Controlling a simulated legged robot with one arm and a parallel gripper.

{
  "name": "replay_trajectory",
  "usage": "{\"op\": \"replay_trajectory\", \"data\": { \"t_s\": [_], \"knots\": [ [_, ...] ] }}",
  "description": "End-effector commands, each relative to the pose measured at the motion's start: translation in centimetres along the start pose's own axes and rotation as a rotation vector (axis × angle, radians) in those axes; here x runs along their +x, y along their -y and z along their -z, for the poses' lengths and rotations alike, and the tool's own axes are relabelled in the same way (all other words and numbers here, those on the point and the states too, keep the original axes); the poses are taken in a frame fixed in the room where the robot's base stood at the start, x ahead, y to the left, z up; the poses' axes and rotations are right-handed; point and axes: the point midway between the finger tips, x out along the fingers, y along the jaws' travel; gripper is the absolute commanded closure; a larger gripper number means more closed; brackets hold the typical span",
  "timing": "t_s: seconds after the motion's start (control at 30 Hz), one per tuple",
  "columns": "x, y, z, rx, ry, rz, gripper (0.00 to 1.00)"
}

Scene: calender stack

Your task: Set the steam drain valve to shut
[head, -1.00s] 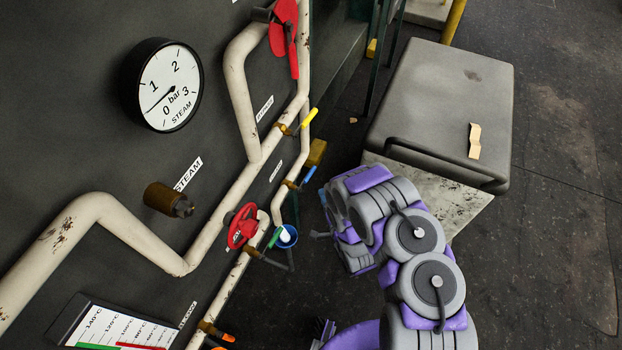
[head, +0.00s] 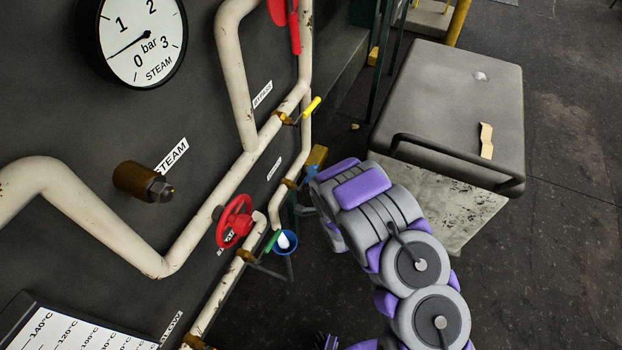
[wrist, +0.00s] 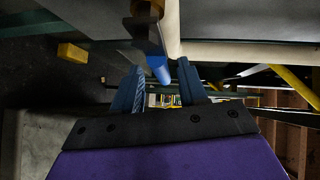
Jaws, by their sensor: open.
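A blue lever handle (head: 310,172) sits on a brass valve body (head: 290,184) on the thin white pipe. The small label (head: 274,168) beside it is too small to read, so I cannot confirm it is the steam drain valve. In the wrist view the blue handle (wrist: 158,66) hangs from above, with its tip between or just ahead of my two fingers. My gripper (wrist: 160,88) is open, with a finger on each side. I cannot tell whether either finger touches the handle. In the head view my arm partly hides the gripper (head: 308,202), close beside the handle.
A yellow lever (head: 312,107) by the bypass label is above. A red handwheel (head: 234,222), green lever (head: 271,241) and blue funnel (head: 285,242) are below left. A steam gauge (head: 141,42) is on the dark panel. A grey cart (head: 455,100) stands right, behind my arm.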

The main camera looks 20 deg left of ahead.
Motion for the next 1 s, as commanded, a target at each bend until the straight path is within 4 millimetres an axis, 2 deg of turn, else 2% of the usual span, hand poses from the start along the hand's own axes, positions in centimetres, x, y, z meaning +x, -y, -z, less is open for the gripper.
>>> {"op": "replay_trajectory", "data": {
  "t_s": [0.2,0.6,1.0],
  "knots": [
    [1.8,-0.1,0.0,0.001,0.0,0.002,0.58],
    [2.1,0.1,0.0,0.002,0.0,0.0,0.59],
    [2.0,0.0,0.0,0.001,0.0,0.0,0.97]
  ]
}}
